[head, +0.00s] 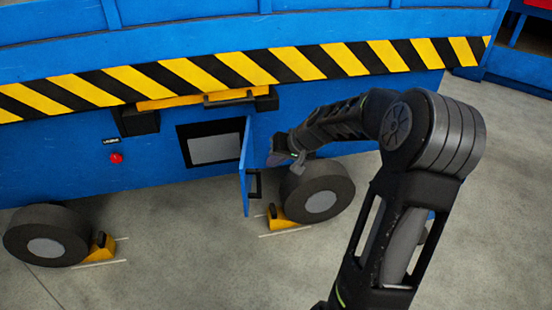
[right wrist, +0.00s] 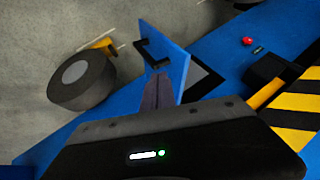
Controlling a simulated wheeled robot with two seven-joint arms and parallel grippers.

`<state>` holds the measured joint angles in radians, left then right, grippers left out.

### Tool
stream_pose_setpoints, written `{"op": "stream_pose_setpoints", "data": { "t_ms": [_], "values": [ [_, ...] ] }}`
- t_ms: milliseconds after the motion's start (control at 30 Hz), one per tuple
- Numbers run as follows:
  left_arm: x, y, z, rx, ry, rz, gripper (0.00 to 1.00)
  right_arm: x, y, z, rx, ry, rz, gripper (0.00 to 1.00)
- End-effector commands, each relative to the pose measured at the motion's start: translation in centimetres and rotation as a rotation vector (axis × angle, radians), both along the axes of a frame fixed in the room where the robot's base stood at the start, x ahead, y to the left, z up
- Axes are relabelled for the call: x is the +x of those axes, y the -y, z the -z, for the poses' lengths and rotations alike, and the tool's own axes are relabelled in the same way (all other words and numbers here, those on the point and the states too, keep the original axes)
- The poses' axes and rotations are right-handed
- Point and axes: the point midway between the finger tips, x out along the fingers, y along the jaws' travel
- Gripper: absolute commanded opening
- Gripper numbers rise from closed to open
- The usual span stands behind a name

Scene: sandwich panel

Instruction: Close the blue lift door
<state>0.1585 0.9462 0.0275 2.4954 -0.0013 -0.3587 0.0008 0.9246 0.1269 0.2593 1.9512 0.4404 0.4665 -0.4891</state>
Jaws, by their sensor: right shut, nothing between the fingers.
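The blue lift door (head: 247,165) stands open, swung out from the right edge of a dark rectangular opening (head: 213,148) in the lift's side. Its black handle (head: 254,184) is on the face turned to the right. My right gripper (head: 284,158) is shut and empty, just right of the door on its handle side. In the right wrist view the shut fingers (right wrist: 158,93) overlap the door (right wrist: 177,65), near the handle (right wrist: 152,52). I cannot tell whether they touch it. My left gripper is not in view.
A black wheel (head: 318,192) with a yellow chock (head: 281,217) stands below my right gripper. Another wheel (head: 45,237) is at the left. The grey floor in front is clear.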

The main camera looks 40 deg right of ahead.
Motion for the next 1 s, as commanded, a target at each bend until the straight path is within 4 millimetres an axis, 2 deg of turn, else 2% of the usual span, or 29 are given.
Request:
{"op": "stream_pose_setpoints", "data": {
  "t_ms": [33,300,333,533,1000],
  "values": [
    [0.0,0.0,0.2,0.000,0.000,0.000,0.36,0.6,-0.2,1.0,0.004,-0.001,-0.003,0.00],
    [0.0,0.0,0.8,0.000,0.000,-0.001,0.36,3.9,-0.8,5.4,0.004,-0.001,-0.003,0.00],
    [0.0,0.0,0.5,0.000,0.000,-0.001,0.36,4.3,-1.3,4.9,0.001,0.002,-0.007,0.00],
    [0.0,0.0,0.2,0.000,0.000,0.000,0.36,6.0,-3.1,4.8,0.001,0.001,-0.003,0.00],
    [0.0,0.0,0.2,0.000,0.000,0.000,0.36,6.4,-3.5,4.9,0.001,0.001,0.000,0.00]
  ]
}}
